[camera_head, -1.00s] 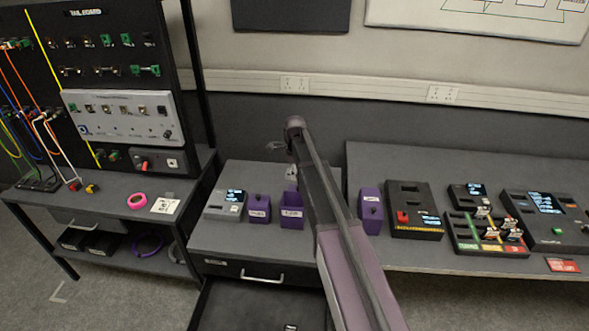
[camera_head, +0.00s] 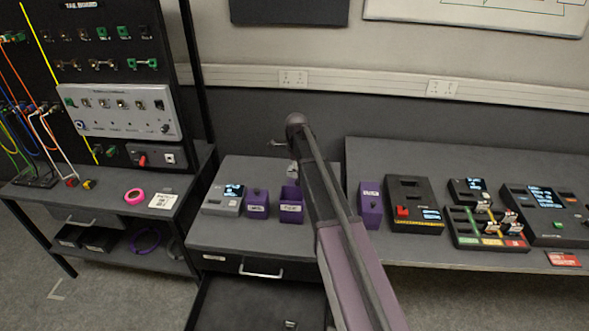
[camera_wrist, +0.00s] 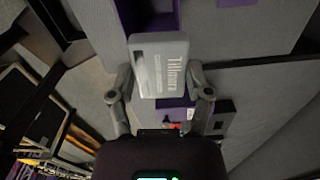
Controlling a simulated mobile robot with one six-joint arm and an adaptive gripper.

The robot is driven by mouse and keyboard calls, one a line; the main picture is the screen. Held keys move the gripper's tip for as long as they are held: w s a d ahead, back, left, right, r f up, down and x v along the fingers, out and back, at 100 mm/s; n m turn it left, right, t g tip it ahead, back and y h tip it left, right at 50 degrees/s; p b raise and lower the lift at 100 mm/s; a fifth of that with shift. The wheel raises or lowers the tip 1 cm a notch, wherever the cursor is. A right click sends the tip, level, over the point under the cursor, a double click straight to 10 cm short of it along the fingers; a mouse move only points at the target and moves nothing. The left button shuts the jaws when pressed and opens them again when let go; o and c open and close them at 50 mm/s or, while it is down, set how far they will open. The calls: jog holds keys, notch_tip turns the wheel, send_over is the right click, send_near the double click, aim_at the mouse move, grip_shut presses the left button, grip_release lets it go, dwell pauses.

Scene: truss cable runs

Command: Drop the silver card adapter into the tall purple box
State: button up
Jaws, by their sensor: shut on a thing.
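The silver card adapter (camera_wrist: 158,70) is a flat, pale grey block with printed lettering. My gripper (camera_wrist: 158,88) is shut on it, one finger on each side. In the head view my gripper (camera_head: 292,170) hangs just above and behind an open purple box (camera_head: 291,209) on the middle bench, partly hidden by my arm. A purple box with a knob on top (camera_head: 257,204) stands left of it. Another upright purple box (camera_head: 370,207) stands right of my arm. The box labels are too small to read. In the wrist view an open purple box (camera_wrist: 178,16) shows beyond the adapter.
A grey device with a screen (camera_head: 223,200) stands left of the boxes. Black devices (camera_head: 414,205) fill the right bench. An open drawer (camera_head: 255,300) juts out below the middle bench. The cabled board (camera_head: 110,90) stands at the left.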

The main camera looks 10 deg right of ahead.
jog(key=shift+f+b, duration=1.7)
jog(key=shift+f, duration=0.35)
jog(key=o, duration=1.2)
jog(key=shift+c, duration=0.2)
jog(key=shift+s, duration=0.2)
